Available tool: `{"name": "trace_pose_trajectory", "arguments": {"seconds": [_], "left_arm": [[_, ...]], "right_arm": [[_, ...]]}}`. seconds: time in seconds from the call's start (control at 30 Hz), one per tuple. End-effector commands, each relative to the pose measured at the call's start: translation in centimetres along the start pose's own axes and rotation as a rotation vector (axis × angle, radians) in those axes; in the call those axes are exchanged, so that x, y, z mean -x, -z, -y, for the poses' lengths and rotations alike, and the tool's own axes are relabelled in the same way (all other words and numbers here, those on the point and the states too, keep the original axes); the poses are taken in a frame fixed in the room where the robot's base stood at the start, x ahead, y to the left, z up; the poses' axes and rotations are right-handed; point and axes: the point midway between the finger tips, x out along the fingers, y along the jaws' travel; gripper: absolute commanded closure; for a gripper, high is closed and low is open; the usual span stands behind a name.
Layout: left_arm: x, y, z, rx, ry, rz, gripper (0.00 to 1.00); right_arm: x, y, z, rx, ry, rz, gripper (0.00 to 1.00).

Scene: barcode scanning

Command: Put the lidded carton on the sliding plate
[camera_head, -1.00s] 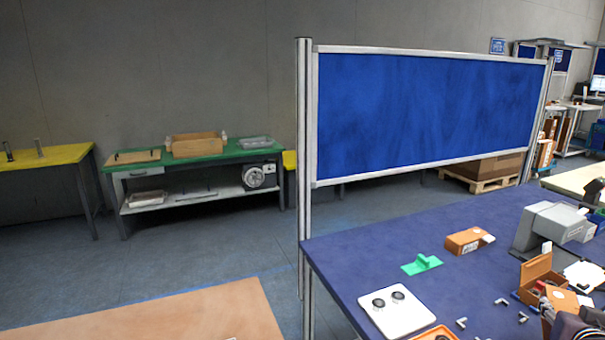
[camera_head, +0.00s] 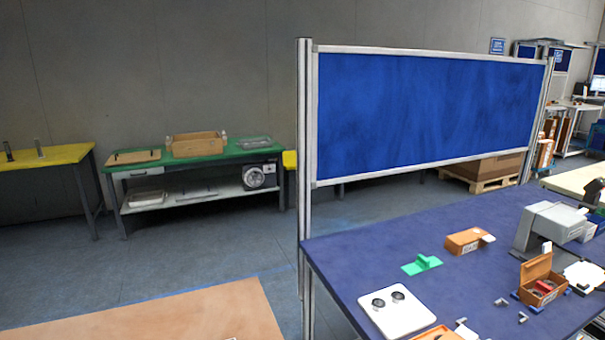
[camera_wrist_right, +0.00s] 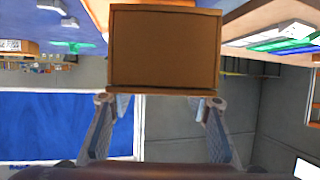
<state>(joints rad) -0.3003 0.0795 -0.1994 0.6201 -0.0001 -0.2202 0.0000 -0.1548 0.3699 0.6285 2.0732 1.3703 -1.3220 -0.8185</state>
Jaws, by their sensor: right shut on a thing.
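In the right wrist view, my right gripper (camera_wrist_right: 160,98) is shut on a brown carton (camera_wrist_right: 163,48), with one finger at each side of its near edge. A broad flat face of the carton fills the upper middle, and its lid cannot be made out. My right gripper is out of the head view, and my left gripper is in neither view. A green plate with a raised grip (camera_head: 421,265) lies on the blue table (camera_head: 350,262). A white plate with two dark round parts (camera_head: 397,309) lies nearer. I cannot tell which is the sliding plate.
An orange-brown carton (camera_head: 466,241) lies behind the green plate. An open box with red contents (camera_head: 541,284) and a grey device (camera_head: 545,226) stand to the right. Small metal fittings (camera_head: 501,302) lie in front. A blue partition (camera_head: 430,112) rises behind the table.

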Motion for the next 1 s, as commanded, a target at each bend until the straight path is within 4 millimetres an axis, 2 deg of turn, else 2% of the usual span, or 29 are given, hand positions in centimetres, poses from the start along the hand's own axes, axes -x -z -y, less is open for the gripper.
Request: {"name": "trace_pose_trajectory", "arguments": {"seconds": [0.1,0.2,0.4,0.53,1.0], "left_arm": [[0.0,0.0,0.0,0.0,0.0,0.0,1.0],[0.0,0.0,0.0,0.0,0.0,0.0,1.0],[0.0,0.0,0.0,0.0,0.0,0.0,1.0],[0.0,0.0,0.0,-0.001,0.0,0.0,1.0],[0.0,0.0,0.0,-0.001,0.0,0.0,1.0]], "right_arm": [[0.4,0.8,3.5,0.055,0.124,0.001,0.79],[0.8,1.4,5.8,0.088,0.203,0.002,0.79],[1.7,2.2,9.1,0.131,0.312,0.002,0.79],[2.2,2.7,10.7,0.153,0.364,0.002,0.79],[-0.2,3.8,14.2,0.134,0.326,-0.004,0.79]]}}
